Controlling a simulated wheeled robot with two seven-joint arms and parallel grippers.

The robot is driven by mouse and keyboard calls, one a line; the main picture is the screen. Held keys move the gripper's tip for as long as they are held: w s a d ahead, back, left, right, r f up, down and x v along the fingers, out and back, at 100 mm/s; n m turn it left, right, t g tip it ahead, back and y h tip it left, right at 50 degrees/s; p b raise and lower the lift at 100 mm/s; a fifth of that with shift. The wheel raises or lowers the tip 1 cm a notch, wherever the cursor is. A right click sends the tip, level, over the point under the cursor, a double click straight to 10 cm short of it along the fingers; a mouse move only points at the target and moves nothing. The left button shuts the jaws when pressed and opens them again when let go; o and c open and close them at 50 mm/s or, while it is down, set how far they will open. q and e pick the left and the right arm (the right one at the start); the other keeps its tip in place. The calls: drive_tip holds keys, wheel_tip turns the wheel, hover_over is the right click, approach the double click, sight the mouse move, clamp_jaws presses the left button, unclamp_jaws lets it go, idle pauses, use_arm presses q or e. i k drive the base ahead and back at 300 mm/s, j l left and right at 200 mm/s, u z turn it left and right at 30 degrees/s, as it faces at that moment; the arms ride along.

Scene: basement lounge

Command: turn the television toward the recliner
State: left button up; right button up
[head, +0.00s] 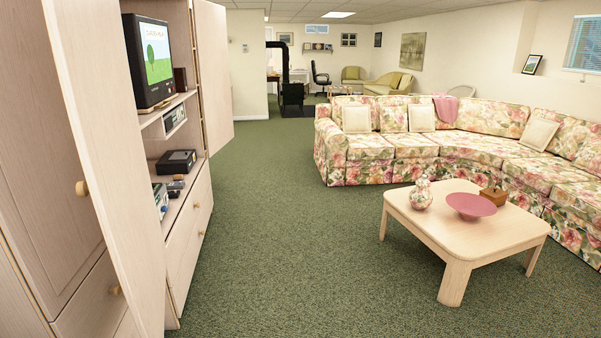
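The television (149,62) stands on a shelf inside the pale wood cabinet at the left. It has a dark frame, and its lit screen shows a green tree scene. The screen faces right, out of the cabinet and over the room. The near cabinet door (105,140) stands open and hides part of the cabinet's inside. I cannot pick out a recliner for certain; a yellowish chair (393,84) is far at the back. Neither of my grippers is in view.
A low wooden table (485,238) with a floral jar (421,194) and a pink bowl (471,206) stands at right. A floral sectional sofa (375,148) lies behind it. The far cabinet door (214,75) is open. Green carpet (270,220) is clear between cabinet and table.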

sight(148, 40)
drive_tip(key=i+u, duration=0.15)
drive_tip(key=i, duration=0.55)
drive_tip(key=i+l+u, duration=0.1)
drive_tip(key=i, duration=0.6)
drive_tip(key=i+l+u, duration=0.15)
drive_tip(key=i, duration=0.55)
